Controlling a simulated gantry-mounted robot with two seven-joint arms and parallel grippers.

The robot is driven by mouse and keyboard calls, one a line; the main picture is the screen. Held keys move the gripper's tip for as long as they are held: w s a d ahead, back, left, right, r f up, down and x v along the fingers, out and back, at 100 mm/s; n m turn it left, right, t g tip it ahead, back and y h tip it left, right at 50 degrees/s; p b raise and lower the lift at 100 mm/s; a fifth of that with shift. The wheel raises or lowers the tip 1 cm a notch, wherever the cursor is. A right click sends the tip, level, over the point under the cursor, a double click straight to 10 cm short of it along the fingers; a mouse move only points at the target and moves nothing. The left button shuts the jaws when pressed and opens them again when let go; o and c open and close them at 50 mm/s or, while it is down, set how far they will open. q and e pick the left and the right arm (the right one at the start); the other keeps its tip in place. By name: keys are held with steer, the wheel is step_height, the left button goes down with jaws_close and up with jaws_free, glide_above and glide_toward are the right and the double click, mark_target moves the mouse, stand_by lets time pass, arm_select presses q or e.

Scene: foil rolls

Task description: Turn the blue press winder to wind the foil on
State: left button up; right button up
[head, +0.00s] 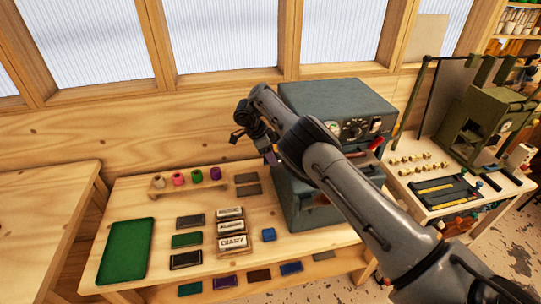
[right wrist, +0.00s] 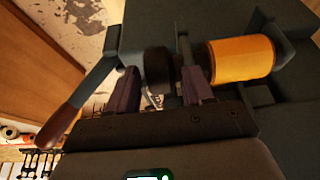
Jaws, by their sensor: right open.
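The blue-grey press (head: 335,100) stands at the right end of the wooden bench, partly hidden behind my right arm. The right wrist view shows its body close up, with a gold-orange foil roll (right wrist: 240,60) at the upper right. A dark round knob, seemingly the winder (right wrist: 157,66), shows left of the roll. My right gripper (head: 269,156) is at the press's left side. In the right wrist view its fingers (right wrist: 161,88) are open, one on either side of the knob; I cannot tell whether they touch it. My left gripper is not in view.
A lever with a red-brown handle (right wrist: 60,125) sticks out left of my fingers in the wrist view. A green mat (head: 124,250), a rack of small coloured rolls (head: 190,180), dark blocks and a small blue block (head: 269,235) lie on the bench. A green press (head: 480,120) stands at right.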

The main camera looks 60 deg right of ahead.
steer(key=shift+f, duration=0.15)
jaws_close()
steer(key=shift+s+d+t+y+p, duration=0.1)
steer(key=shift+d+t+y+p, duration=0.05)
steer(key=shift+t+y+p, duration=0.85)
steer(key=shift+y, duration=0.1)
steer(key=shift+s+d+t+y, duration=0.1)
steer(key=shift+t+y, duration=0.6)
steer(key=shift+f+t+y+b, duration=0.1)
steer(key=shift+t+y+b, duration=0.2)
steer(key=shift+t+y, duration=0.4)
